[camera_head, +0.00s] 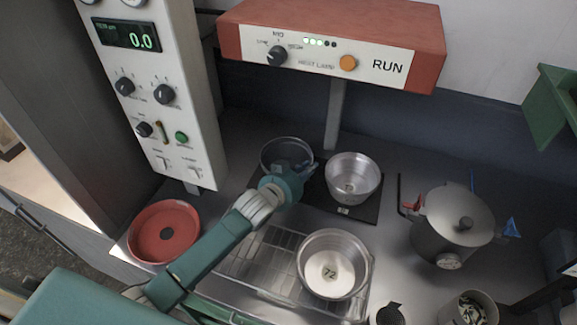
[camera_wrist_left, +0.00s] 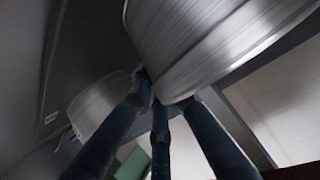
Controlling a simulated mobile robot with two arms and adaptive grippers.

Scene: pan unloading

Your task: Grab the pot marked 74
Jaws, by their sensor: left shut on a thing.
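A round metal pot (camera_head: 284,150) with a dark-looking inside is at the left end of the black plate. My left gripper (camera_head: 299,177) is at its near right rim, shut on its wall. In the left wrist view the fingers (camera_wrist_left: 160,95) meet the wall of this large silvery pot (camera_wrist_left: 205,40). I cannot read a number on it, nor tell if it is lifted. A second metal pot (camera_head: 353,170) stands just right of the gripper on the black plate. A pot marked 72 (camera_head: 330,235) with white contents stands on the wire rack. My right gripper is not in view.
The wire rack (camera_head: 245,262) lies in front of the plate. A red round dish (camera_head: 164,232) is at left. A lidded pot (camera_head: 455,222) stands at right. The heat lamp (camera_head: 330,45) hangs over the plate on a post (camera_head: 336,115). A control panel (camera_head: 150,90) rises at left.

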